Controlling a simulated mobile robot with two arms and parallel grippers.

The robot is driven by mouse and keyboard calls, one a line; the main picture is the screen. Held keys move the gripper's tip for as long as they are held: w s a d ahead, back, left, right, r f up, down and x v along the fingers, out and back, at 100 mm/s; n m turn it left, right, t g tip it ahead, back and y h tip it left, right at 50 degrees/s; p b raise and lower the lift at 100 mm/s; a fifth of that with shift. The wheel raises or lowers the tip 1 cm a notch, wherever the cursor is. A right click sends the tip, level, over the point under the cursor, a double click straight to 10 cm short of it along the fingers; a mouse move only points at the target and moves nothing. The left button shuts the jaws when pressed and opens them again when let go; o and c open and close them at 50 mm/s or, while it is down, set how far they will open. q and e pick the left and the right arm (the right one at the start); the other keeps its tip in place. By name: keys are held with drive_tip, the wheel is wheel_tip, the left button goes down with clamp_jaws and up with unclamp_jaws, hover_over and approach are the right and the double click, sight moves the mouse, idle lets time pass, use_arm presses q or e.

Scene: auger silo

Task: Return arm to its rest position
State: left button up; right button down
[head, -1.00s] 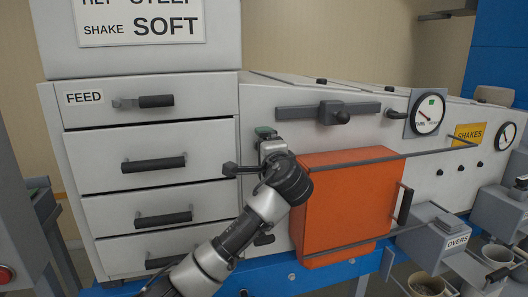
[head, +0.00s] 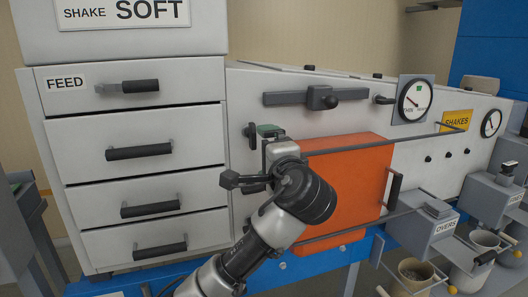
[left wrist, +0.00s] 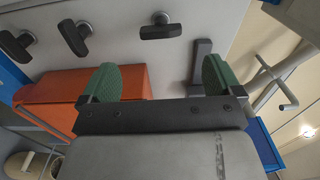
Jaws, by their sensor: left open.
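My left arm reaches up from the bottom of the head view. Its gripper (head: 268,131) is in front of the grey machine front, just left of the upper corner of the orange box (head: 345,190). The green finger pads stand apart with nothing between them in the left wrist view (left wrist: 160,80). I cannot tell how far the fingertips are from the panel, but no contact shows. My arm hides part of the orange box's left side. My right gripper is not in view.
A drawer stack labelled FEED (head: 66,83) is at left. A sliding handle (head: 320,97), a round gauge (head: 415,100) and a yellow SHAKES sign (head: 457,121) are on the panel. A grey OVERS box (head: 425,226) and a cup (head: 415,272) are at lower right.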

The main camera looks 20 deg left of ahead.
use_arm(q)
drive_tip(key=shift+f, duration=0.1)
drive_tip(key=s+a+f+n+g+h, duration=0.15)
drive_tip(key=s+f, duration=0.25)
drive_tip(key=f, duration=0.6)
drive_tip(key=s+a+f+n+g+h, duration=0.1)
drive_tip(key=s+f+g+h, duration=0.25)
drive_tip(key=f, duration=0.55)
drive_tip(key=s+a+f+n+g+h, duration=0.15)
drive_tip(key=s+f, duration=0.25)
drive_tip(key=f, duration=0.6)
drive_tip(key=s+a+f+n+g+h, duration=0.15)
drive_tip(key=s+f, duration=0.25)
drive_tip(key=s, duration=0.4)
drive_tip(key=s+f+n+g+h, duration=0.15)
drive_tip(key=s+f, duration=0.25)
drive_tip(key=s, duration=0.4)
drive_tip(key=s+a+f+n+g+h, duration=0.15)
drive_tip(key=s+f, duration=0.25)
drive_tip(key=s, duration=0.4)
wheel_tip(320, 180, down, 26)
drive_tip(key=g, duration=0.2)
drive_tip(key=s+a+f+g+y, duration=0.1)
drive_tip(key=s+a+f, duration=0.1)
drive_tip(key=s+f, duration=1.3)
drive_tip(key=shift+s+a+p, duration=0.25)
drive_tip(key=shift+s+p, duration=0.1)
drive_tip(key=shift+s, duration=0.5)
